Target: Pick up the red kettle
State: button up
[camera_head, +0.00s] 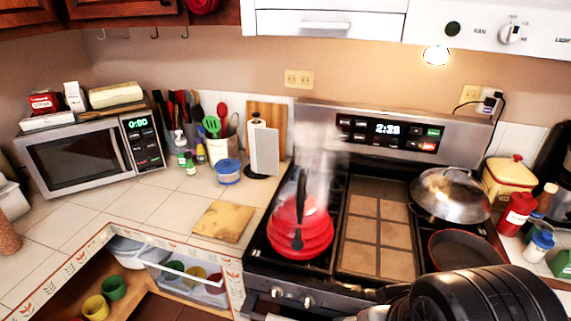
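The red kettle (300,228) stands upright on the left front of the stove, with its black handle (300,190) rising above it. A pale, see-through haze like steam hangs over the kettle. Nothing holds the kettle. A dark ribbed part at the bottom right looks like my arm, well to the right of the kettle and nearer the camera. I cannot make out my gripper's fingers in this view.
A silver domed lid (450,193) and a dark pan (461,252) sit on the stove's right side. A tan tiled griddle (377,235) lies right of the kettle. A wooden board (223,222) and a blue tub (228,171) are to its left. A range hood overhangs the stove.

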aim_at(280, 237)
jog(key=i+j, duration=0.15)
jog(key=j, duration=0.25)
jog(key=i+j+z, duration=0.1)
jog(key=j, duration=0.35)
jog(key=i+j, duration=0.1)
jog(key=j, duration=0.3)
jog(key=i+j, duration=0.15)
jog(key=j, duration=0.3)
jog(key=i+j+z, duration=0.1)
jog(key=j, duration=0.3)
